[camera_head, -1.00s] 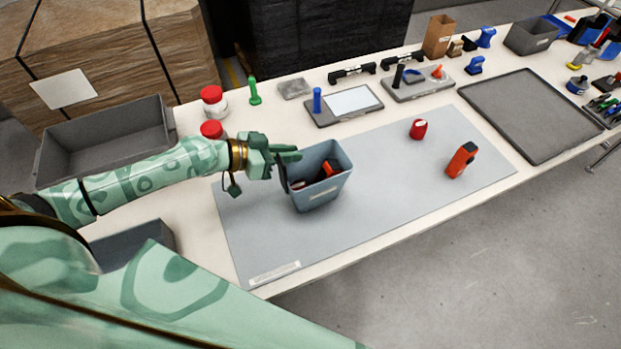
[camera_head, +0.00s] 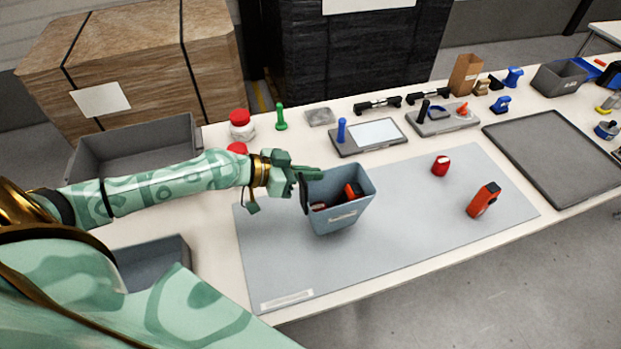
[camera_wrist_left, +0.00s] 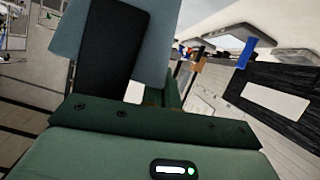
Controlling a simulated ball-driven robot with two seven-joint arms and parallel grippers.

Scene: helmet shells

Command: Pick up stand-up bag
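The thing that looks most like a stand-up bag is a brown paper one (camera_head: 465,74) at the back of the table, upright, right of centre in the head view. My left gripper (camera_head: 308,185) is far from it, at the left rim of a blue-grey bin (camera_head: 345,218). Its fingers appear closed on the bin's wall; in the left wrist view a dark finger pad (camera_wrist_left: 98,48) lies against the blue-grey wall (camera_wrist_left: 150,45). The bin holds orange-red and dark items. My right gripper is out of view.
A grey mat (camera_head: 400,240) lies under the bin, with a red cap-like part (camera_head: 440,165) and an orange device (camera_head: 484,200) on it. Red-lidded jars (camera_head: 241,125), a green tool (camera_head: 281,118) and a grey tray (camera_head: 560,160) stand around it. The mat's front right is clear.

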